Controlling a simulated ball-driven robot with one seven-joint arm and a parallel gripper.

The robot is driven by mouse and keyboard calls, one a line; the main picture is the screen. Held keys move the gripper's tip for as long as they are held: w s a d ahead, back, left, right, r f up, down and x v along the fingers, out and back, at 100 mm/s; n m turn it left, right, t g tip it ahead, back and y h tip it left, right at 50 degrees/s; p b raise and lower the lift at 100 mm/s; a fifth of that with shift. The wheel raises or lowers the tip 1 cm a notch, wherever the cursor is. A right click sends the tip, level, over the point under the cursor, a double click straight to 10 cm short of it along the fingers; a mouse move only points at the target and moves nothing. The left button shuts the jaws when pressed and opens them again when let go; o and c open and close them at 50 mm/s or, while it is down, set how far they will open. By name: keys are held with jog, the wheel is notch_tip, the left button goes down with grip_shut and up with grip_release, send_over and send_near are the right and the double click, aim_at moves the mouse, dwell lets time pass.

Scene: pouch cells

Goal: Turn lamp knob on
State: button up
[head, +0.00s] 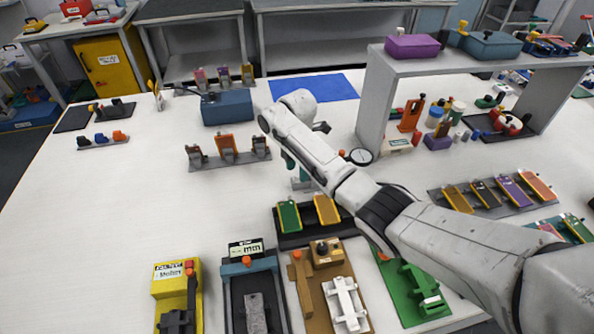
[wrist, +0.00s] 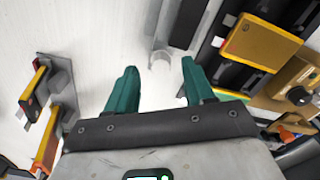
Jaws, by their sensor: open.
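A dark round knob (head: 322,247) sits on a tan block on a brown board, near the front of the bench. I cannot tell for sure that it is the lamp knob; no lamp is clearly visible. What looks like the same knob shows at the right edge of the wrist view (wrist: 299,96). My gripper (wrist: 159,66) is open, with its two teal fingers apart and nothing held. In the head view my gripper (head: 296,168) is largely hidden by my arm, behind the tray of green and yellow cells. A pale cylindrical piece (wrist: 161,61) shows between the fingertips; contact is unclear.
A black tray (head: 290,241) with a green and a yellow pouch cell lies beyond the knob. A rack (head: 232,161) with orange pieces stands left of my gripper. A yellow fixture (head: 170,288) and a green board (head: 412,290) flank the front.

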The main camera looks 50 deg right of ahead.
jog(key=shift+f, duration=0.85)
grip_shut()
